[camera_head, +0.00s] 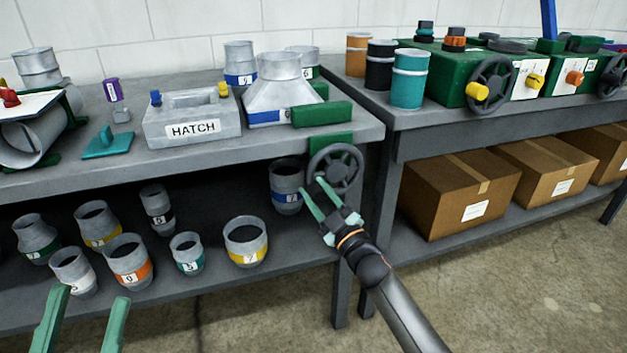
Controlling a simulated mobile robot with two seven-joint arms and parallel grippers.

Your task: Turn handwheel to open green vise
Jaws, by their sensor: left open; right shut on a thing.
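The green vise (322,114) is mounted at the right front corner of the left bench. Its dark spoked handwheel (346,158) hangs at the bench's front edge, below the green jaw. A grey metal duct hood (278,82) stands on the bench against the vise; whether it is clamped I cannot tell. My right gripper (312,187) reaches up from the lower right, its teal fingers shut on the lower left rim of the handwheel. My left gripper (91,294) is open and empty at the bottom left, in front of the lower shelf.
A HATCH box (192,122) and a teal tool (107,143) lie on the left bench. Several numbered duct pieces stand on the lower shelf (200,297). The right bench (440,116) holds cans and a green machine (446,75); cardboard boxes (458,195) sit beneath. The front floor is clear.

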